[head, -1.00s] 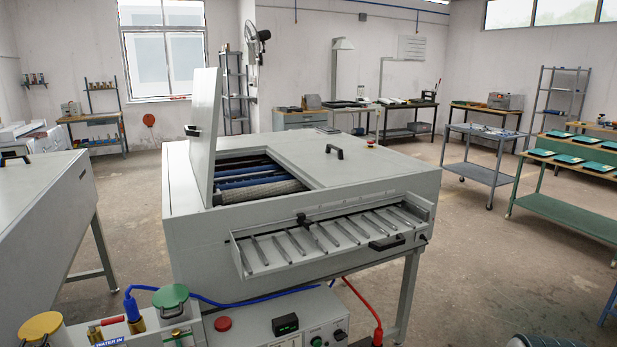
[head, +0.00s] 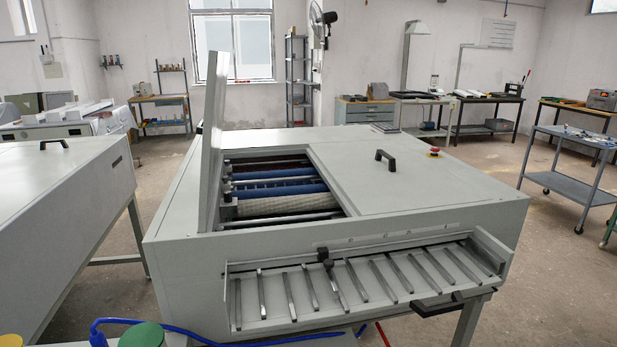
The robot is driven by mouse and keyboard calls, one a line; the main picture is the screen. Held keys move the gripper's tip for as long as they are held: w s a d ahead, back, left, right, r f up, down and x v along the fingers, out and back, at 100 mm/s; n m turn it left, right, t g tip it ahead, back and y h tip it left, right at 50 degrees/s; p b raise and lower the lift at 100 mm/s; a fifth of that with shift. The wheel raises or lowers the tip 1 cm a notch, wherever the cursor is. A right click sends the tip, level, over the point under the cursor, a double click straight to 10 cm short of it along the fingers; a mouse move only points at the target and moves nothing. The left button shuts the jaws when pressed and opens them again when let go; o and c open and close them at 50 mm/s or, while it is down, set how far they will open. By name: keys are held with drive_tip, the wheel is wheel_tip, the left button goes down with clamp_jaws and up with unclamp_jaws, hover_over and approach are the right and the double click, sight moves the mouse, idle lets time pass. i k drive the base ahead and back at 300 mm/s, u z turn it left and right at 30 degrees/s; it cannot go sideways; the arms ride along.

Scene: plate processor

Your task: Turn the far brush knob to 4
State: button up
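The plate processor (head: 430,190) stands in front of me in the head view, with its lid (head: 216,135) raised on the left. Inside the opening are blue brush rollers (head: 275,190) and a pale textured roller (head: 285,206). A slatted feed tray (head: 345,318) runs along its near side, with a small black part (head: 323,256) at its back edge. I cannot make out any brush knob or its numbers. My gripper is not in view.
Another grey cabinet (head: 60,215) stands at the left. A green cap (head: 142,336) and a blue hose (head: 240,341) show at the bottom edge. A blue-grey cart (head: 570,185) is at the right. Floor is clear between the processor and cart.

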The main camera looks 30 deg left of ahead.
sight(226, 195)
drive_tip(key=i, duration=0.7)
drive_tip(key=u, duration=1.85)
